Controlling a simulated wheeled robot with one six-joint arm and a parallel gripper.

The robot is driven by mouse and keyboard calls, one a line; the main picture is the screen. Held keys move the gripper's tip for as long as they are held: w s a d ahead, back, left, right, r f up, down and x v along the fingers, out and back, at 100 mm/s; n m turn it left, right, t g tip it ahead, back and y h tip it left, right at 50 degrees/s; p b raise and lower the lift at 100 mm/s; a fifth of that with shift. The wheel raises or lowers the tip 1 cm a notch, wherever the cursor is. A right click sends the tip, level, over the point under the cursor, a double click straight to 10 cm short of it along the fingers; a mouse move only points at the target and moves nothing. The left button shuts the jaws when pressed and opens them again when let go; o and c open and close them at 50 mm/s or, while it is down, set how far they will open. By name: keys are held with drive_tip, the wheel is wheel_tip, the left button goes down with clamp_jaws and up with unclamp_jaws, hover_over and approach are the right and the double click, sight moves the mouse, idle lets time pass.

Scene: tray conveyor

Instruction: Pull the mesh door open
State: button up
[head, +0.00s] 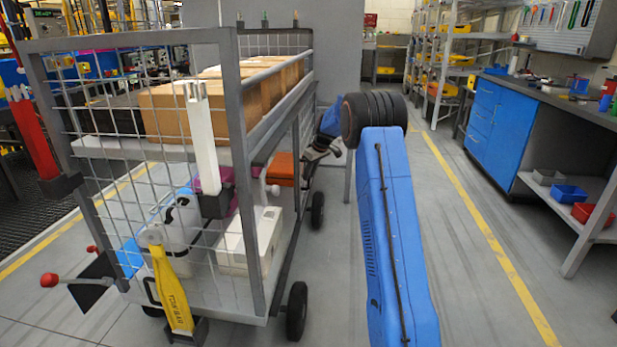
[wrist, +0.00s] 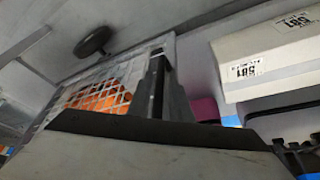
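The mesh door appears to be the grey wire panel (head: 307,128) on the right side of the cart (head: 233,90), towards its far end. In the wrist view, mesh (wrist: 128,75) in a grey frame shows with an orange thing behind it. My gripper (head: 310,158) is low beside the cart's right side, near this panel, partly hidden by my blue arm. A dark upright finger or edge (wrist: 157,88) stands close to the mesh frame in the wrist view. Whether the fingers are open or grip the frame cannot be told.
A white case (head: 250,240) and an orange box (head: 281,169) are on lower levels. Black casters (head: 297,310) stick out at floor level. The aisle to the right is clear up to the blue workbench (head: 495,115).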

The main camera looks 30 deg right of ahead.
drive_tip(key=v, duration=1.6)
drive_tip(key=shift+f, duration=0.1)
